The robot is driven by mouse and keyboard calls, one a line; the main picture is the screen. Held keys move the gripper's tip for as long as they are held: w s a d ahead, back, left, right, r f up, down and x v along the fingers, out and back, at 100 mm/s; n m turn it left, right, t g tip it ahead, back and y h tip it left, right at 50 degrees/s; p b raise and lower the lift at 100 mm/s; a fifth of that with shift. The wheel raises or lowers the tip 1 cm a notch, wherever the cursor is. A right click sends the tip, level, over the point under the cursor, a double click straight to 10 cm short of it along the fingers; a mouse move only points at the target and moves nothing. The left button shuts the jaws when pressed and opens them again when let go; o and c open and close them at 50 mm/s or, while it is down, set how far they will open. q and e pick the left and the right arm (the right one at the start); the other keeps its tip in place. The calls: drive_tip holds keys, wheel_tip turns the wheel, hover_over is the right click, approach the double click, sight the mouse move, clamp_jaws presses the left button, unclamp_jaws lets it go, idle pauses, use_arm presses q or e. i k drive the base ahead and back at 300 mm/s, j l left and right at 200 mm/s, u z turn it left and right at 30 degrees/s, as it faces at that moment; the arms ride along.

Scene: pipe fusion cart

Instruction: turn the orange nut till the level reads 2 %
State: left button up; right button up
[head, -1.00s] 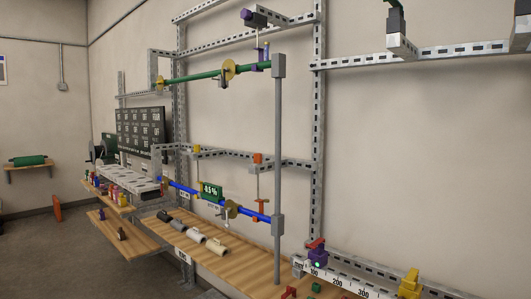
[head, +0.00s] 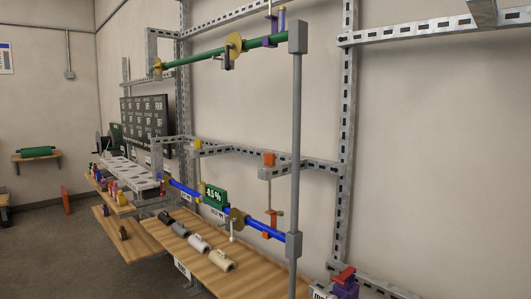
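The orange nut (head: 269,159) sits on a grey slotted bracket (head: 310,165) on the wall frame. A thin rod runs down from it to an orange hanger (head: 270,224) around the blue pipe (head: 265,229). The green level display (head: 214,195) stands above the blue pipe, left of the hanger. Its small white figures seem to end in .5 %; the sign and first digit are hard to read. Neither of my grippers shows.
A grey upright post (head: 297,140) stands in front of the frame, right of the nut. A green pipe (head: 200,57) runs above. Several short pipe pieces lie on a wooden shelf (head: 215,262) below. A purple and red device (head: 345,283) is at the lower right.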

sight(270, 157)
drive_tip(key=i+j+z, duration=0.1)
drive_tip(key=i+j, duration=0.15)
drive_tip(key=i+j+z, duration=0.25)
drive_tip(key=i+j, duration=0.2)
drive_tip(key=j, duration=0.25)
drive_tip(key=i+j+z, duration=0.15)
drive_tip(key=j, duration=0.25)
drive_tip(key=i+j+z, duration=0.1)
drive_tip(key=i+j, duration=0.15)
drive_tip(key=i+j+z, duration=0.15)
drive_tip(key=j, duration=0.35)
